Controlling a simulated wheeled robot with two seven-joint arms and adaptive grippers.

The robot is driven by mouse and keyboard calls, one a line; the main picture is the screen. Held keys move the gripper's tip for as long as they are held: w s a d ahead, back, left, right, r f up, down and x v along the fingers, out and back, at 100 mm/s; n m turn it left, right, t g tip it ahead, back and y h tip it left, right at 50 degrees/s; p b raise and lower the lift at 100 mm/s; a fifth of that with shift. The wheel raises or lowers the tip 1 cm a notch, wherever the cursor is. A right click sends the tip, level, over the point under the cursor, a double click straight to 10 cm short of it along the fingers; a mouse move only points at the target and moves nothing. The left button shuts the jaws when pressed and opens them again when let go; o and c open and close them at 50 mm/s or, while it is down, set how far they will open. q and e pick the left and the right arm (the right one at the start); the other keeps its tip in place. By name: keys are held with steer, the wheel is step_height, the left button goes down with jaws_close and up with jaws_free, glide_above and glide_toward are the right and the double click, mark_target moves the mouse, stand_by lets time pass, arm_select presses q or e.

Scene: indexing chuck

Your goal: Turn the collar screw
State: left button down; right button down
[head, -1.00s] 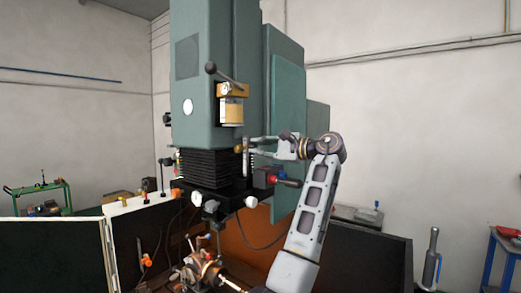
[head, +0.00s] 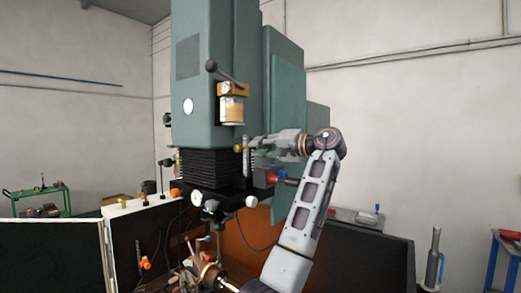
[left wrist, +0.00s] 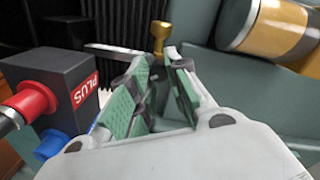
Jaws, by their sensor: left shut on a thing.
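The collar screw (left wrist: 160,34) appears as a small brass piece with a rounded knob at the fingertips in the left wrist view. In the head view its brass knob (head: 238,148) sits beside an upright metal bar on the machine's head. My left gripper (head: 257,143) reaches it from the right, with its fingers closed together. In the left wrist view the green-padded fingers (left wrist: 163,62) are shut on the lower part of the screw, which they partly hide. My right gripper is not in view.
A black box marked PLUS (left wrist: 62,85), with red and blue fittings, stands close left of the fingers. A yellow-filled cylinder (left wrist: 280,28) is at upper right. The green machine column (head: 290,100) stands behind; black bellows (head: 205,168) hang below the head.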

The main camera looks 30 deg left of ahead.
arm_select(q)
steer(key=n+b, duration=0.1)
steer(key=n, duration=0.5)
steer(key=shift+s+b, duration=0.1)
steer(key=shift+b, duration=0.25)
steer(key=n+t+b, duration=0.1)
steer(key=n, duration=0.4)
steer(key=shift+s+n+b, duration=0.1)
steer(key=shift+n+b, duration=0.3)
steer(key=n+b, duration=0.1)
steer(key=n, duration=0.4)
steer(key=shift+n, duration=0.4)
steer(key=shift+n+y+b, duration=0.3)
steer(key=shift+n+b, duration=0.55)
steer(key=shift+n, duration=2.25)
steer(key=c, duration=1.3)
jaws_free()
steer(key=shift+f, duration=0.1)
steer(key=shift+c, duration=0.2)
steer(key=shift+d, duration=0.1)
